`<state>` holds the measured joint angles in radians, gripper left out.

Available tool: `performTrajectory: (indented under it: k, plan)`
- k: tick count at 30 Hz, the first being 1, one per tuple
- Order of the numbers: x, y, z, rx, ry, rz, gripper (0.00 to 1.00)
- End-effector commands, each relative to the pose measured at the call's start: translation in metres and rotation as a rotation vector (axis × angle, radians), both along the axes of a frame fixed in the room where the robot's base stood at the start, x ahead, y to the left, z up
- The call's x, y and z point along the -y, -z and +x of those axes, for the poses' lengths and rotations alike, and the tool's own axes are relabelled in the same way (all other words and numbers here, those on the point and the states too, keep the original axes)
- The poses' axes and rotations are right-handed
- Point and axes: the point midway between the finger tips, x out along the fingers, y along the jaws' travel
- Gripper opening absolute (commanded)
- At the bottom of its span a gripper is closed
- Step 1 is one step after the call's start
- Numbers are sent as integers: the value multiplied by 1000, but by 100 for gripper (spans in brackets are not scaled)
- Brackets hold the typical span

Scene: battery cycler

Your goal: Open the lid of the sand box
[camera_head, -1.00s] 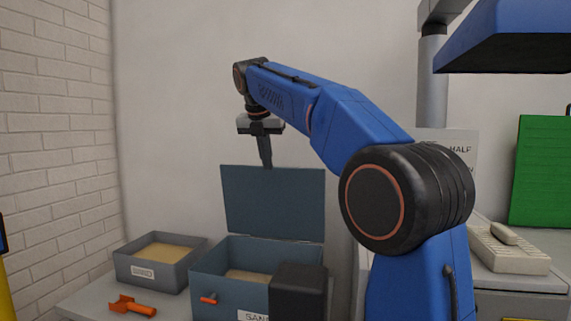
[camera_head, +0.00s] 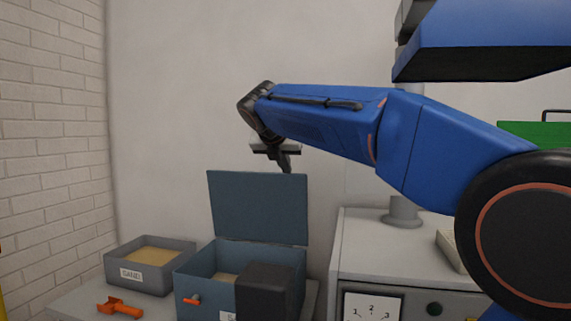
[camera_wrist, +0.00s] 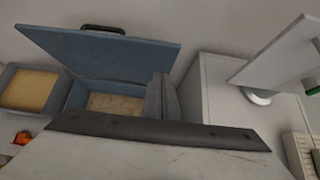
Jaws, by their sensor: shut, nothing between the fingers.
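The sand box (camera_head: 196,290) is a blue-grey box on the table, with sand visible inside. Its lid (camera_head: 258,207) stands up at the back edge, raised to about upright. In the wrist view the lid (camera_wrist: 110,55) is tilted back with a dark handle (camera_wrist: 103,29) on its far edge, and sand (camera_wrist: 118,104) shows in the box. My gripper (camera_head: 286,168) is shut and empty, just above the lid's top edge at the right. I cannot tell whether it touches the lid. In the wrist view the closed fingers (camera_wrist: 162,97) overlap the box's right side.
A smaller grey tray of sand (camera_head: 181,280) with a label sits left of the box. An orange tool (camera_head: 120,308) lies on the table in front. A dark block (camera_head: 265,290) hides the box's front right. A grey cabinet (camera_head: 380,262) stands at the right.

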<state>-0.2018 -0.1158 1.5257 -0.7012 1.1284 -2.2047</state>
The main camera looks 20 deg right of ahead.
Motion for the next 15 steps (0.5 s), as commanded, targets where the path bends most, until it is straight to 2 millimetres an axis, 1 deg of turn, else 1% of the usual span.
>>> performTrajectory:
  k: [1,10,15]
  plan:
    - [5,7,6,-3,2,0,0]
    - [29,39,39,-2,2,0,0]
    - [43,34,58,0,2,1,0]
